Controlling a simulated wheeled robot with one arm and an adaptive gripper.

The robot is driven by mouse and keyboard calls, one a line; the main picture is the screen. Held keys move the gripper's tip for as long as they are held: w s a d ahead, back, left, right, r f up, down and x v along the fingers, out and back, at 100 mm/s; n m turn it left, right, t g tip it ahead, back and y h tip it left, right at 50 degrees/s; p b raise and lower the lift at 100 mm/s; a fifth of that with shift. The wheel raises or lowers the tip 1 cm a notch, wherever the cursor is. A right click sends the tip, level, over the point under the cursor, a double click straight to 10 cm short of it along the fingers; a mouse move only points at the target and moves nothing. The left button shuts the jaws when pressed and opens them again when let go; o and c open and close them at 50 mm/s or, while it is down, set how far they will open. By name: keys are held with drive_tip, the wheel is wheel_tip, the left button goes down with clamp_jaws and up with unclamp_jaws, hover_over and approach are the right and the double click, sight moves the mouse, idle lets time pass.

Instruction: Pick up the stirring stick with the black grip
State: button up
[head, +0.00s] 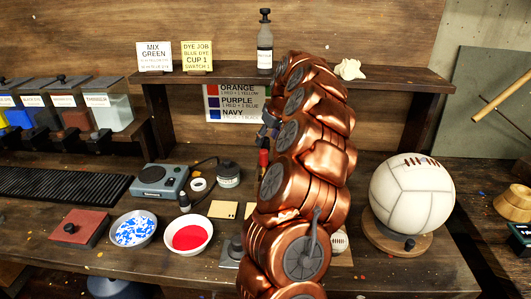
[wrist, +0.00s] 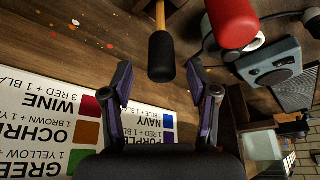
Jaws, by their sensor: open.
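In the wrist view, the stirring stick has a black grip (wrist: 161,57) on a pale wooden shaft (wrist: 160,14). My gripper (wrist: 159,70) is open, with its two purple fingers apart on either side of the grip's near end. I see no finger touching it. In the head view, my gripper (head: 269,126) is partly hidden by my copper arm, in front of the color chart (head: 222,103). The black-gripped stick cannot be made out there. A red grip (wrist: 233,22) is close by on the right in the wrist view; it also shows in the head view (head: 263,160).
A grey device (head: 160,181), a blue-speckled bowl (head: 133,229) and a red-filled bowl (head: 188,236) stand left of my arm. A white ball (head: 411,194) on a round stand is at right. A shelf (head: 390,76) overhangs the bench.

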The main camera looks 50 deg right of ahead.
drive_tip(key=shift+p+x, duration=1.15)
drive_tip(key=shift+x, duration=1.65)
drive_tip(key=shift+s+a, duration=0.15)
clamp_jaws()
